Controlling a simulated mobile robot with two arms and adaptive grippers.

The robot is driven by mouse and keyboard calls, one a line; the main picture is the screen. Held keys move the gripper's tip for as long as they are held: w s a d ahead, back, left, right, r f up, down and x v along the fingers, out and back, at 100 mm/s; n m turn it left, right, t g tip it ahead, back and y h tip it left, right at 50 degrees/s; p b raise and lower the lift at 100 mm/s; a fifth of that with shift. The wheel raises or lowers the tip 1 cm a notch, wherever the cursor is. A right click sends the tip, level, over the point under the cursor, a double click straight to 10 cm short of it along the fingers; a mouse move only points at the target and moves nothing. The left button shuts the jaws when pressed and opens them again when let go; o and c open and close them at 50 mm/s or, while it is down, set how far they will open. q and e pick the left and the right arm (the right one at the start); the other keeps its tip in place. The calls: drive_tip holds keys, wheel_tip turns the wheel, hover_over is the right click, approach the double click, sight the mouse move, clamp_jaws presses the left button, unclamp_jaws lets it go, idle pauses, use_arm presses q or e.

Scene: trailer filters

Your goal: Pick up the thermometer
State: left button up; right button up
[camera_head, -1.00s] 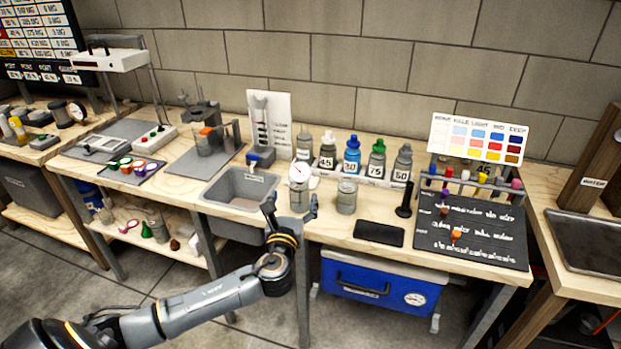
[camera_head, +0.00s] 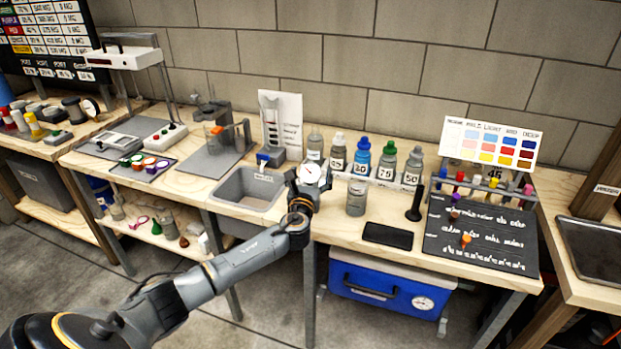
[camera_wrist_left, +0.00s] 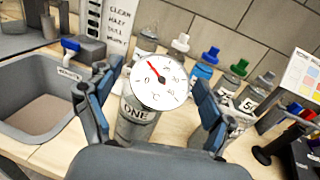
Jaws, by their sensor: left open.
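The thermometer (camera_head: 310,172) has a round white dial with a red needle. In the left wrist view its dial (camera_wrist_left: 159,82) faces me, above a grey metal can (camera_wrist_left: 135,122) marked "ONE". The dial hides the top of the can and the thermometer's stem. My left gripper (camera_head: 306,186) is at the can in the head view. In the left wrist view the open fingers of my left gripper (camera_wrist_left: 150,100) stand on both sides of the dial and can, with visible gaps. My right gripper is not in view.
A grey sink (camera_head: 249,190) lies left of the can. A second grey can (camera_head: 356,198) stands to the right. Several capped bottles (camera_head: 362,158) stand in a row behind. A black pad (camera_head: 387,236) and a dark board (camera_head: 480,236) lie at the right.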

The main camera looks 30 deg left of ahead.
use_arm(q)
drive_tip(key=shift+c, duration=0.4)
drive_tip(key=c, duration=1.2)
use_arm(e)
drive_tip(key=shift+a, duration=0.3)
use_arm(q)
drive_tip(key=shift+r, duration=0.15)
